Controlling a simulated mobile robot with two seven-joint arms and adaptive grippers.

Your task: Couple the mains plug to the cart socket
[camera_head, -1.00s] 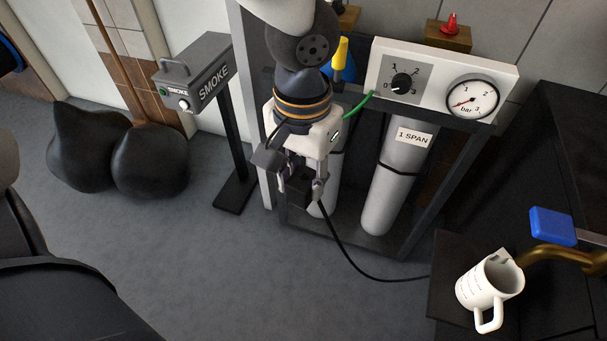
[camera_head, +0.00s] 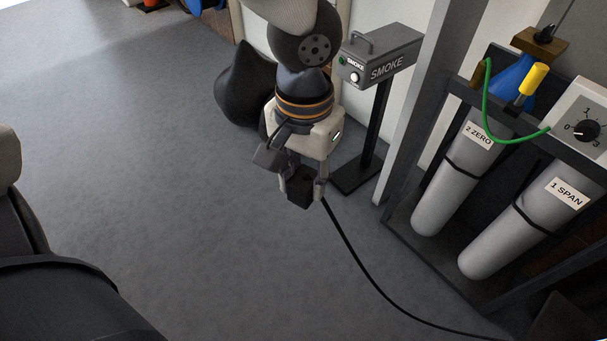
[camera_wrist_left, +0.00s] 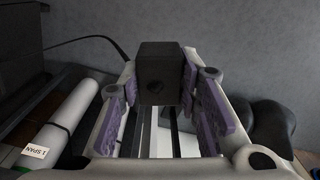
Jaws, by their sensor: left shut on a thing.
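My left gripper (camera_head: 304,188) hangs in the middle of the head view, above the grey floor. It is shut on the black mains plug (camera_head: 299,191), a dark block between its fingers. In the left wrist view the plug (camera_wrist_left: 160,72) sits between the purple finger pads. A black cable (camera_head: 352,250) runs from the plug down to the lower right and leaves the head view at the bottom edge. I see no cart socket that I can make out. My right gripper is not in view.
A grey SMOKE box (camera_head: 382,57) on a post stands behind the gripper, with black bags (camera_head: 245,88) beside it. At the right a dark rack (camera_head: 400,215) holds grey cylinders (camera_head: 455,180) and a green hose (camera_head: 489,110). The floor (camera_head: 150,170) at left is clear.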

